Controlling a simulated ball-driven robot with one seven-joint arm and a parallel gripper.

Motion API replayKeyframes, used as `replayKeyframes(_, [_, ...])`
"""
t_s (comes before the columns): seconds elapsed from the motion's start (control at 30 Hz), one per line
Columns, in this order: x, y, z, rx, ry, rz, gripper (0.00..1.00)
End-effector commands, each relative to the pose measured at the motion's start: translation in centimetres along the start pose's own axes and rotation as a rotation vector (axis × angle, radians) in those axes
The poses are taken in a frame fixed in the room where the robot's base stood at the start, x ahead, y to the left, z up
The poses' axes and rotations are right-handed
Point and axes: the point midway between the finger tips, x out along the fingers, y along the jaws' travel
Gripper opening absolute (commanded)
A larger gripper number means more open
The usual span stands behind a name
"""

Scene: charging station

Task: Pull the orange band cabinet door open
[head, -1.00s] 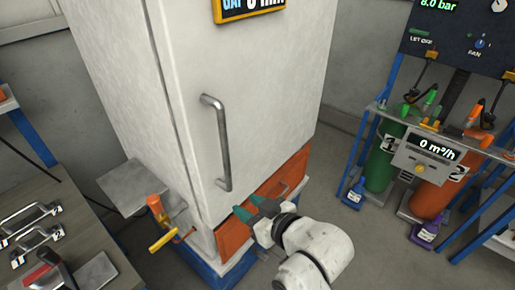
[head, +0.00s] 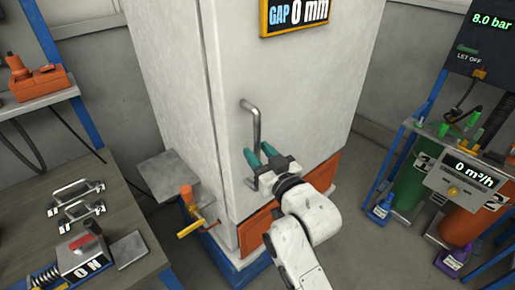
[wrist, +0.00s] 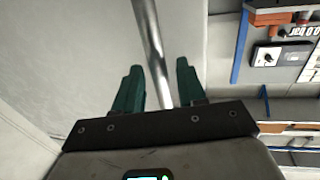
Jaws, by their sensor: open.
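The tall white cabinet's door (head: 310,90) is shut, and the display above reads GAP 0 mm. An orange band (head: 322,174) runs along the cabinet's bottom. A grey vertical bar handle (head: 256,124) is on the door. My gripper (head: 278,148) is open and empty at the handle's lower part, its teal fingers pointing at the door. In the wrist view the handle (wrist: 148,30) runs down between the two fingers of my gripper (wrist: 158,66). I cannot tell how deep the bar sits between them.
An orange and yellow valve-like fitting (head: 188,205) stands at the cabinet's lower left. A workbench (head: 125,190) with metal handles is at left. A rack with green (head: 408,180) and orange (head: 465,225) cylinders is at right. Grey floor (head: 365,240) lies clear between.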

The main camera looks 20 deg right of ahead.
Motion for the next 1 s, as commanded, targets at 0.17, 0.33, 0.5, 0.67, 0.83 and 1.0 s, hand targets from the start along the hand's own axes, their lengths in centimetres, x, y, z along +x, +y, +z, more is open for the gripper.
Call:
replayKeyframes(0.17, [1.14, -0.02, -0.01, 0.000, -0.001, 0.000, 0.40])
replayKeyframes(0.33, [1.26, -0.02, 0.04, 0.000, -0.001, 0.000, 0.40])
replayKeyframes(0.5, [1.24, -0.02, 0.04, 0.000, -0.001, 0.000, 0.35])
replayKeyframes(0.67, [1.23, -0.01, 0.04, 0.000, -0.001, 0.000, 0.20])
replayKeyframes(0.83, [1.23, -0.01, 0.04, 0.000, -0.001, 0.000, 0.04])
replayKeyframes(1.0, [1.22, -0.01, 0.04, 0.000, -0.001, 0.000, 0.00])
